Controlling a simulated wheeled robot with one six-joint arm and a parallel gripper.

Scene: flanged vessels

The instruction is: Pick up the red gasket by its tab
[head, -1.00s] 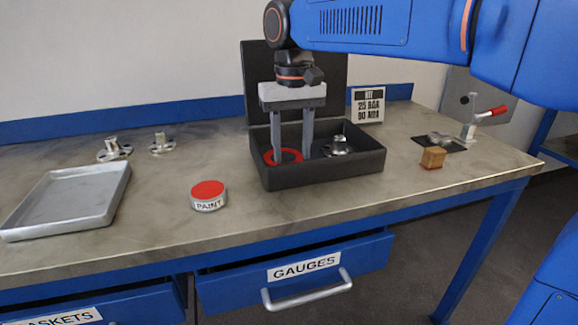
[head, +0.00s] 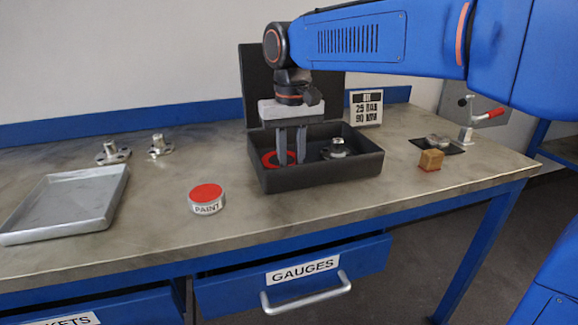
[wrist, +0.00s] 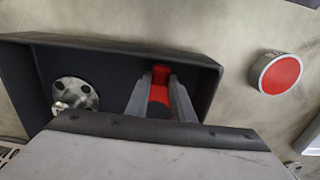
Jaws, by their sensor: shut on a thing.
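The red gasket (head: 271,159) lies inside the open black case (head: 322,178), at its left end. Its red tab (wrist: 161,72) shows between my fingertips in the wrist view. My gripper (head: 291,162) reaches down into the case, its two fingers close together and shut on the gasket. The fingers hide part of the gasket's ring. I cannot tell whether the gasket is clear of the case floor.
A metal flanged part (head: 337,149) sits in the case's right half. The case lid stands upright behind. A red-topped paint tin (head: 207,198), a grey tray (head: 65,205) and a wooden block (head: 431,160) stand on the bench. The bench front is mostly clear.

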